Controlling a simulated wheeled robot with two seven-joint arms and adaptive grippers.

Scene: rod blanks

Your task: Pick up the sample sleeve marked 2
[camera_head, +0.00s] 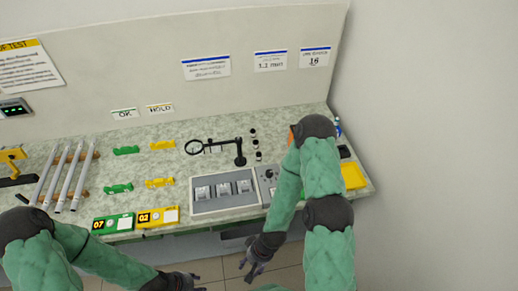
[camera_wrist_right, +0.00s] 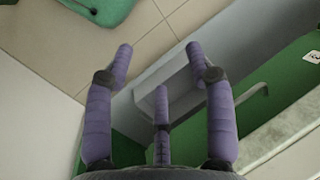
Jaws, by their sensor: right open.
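A yellow flat piece marked 02 (camera_head: 157,217) lies at the bench's front edge in the head view, beside a green one marked 07 (camera_head: 113,223). I cannot tell for sure which thing is the sample sleeve marked 2. In the wrist view a small white tag (camera_wrist_right: 313,57) with an unclear mark sits on a green surface. My right gripper (camera_head: 252,269) is open and empty, in front of and below the bench edge; its spread fingers show in the wrist view (camera_wrist_right: 159,62). My left gripper (camera_head: 191,283) is at the bottom edge, partly cut off, its jaws unclear.
Several pale rods (camera_head: 65,178) lie on a rack at the left. A grey box with compartments (camera_head: 223,190) stands at the bench front, with a black stand (camera_head: 239,152) behind it. Green and yellow holders (camera_head: 126,150) lie on the bench. A yellow tray (camera_head: 354,176) is at the right.

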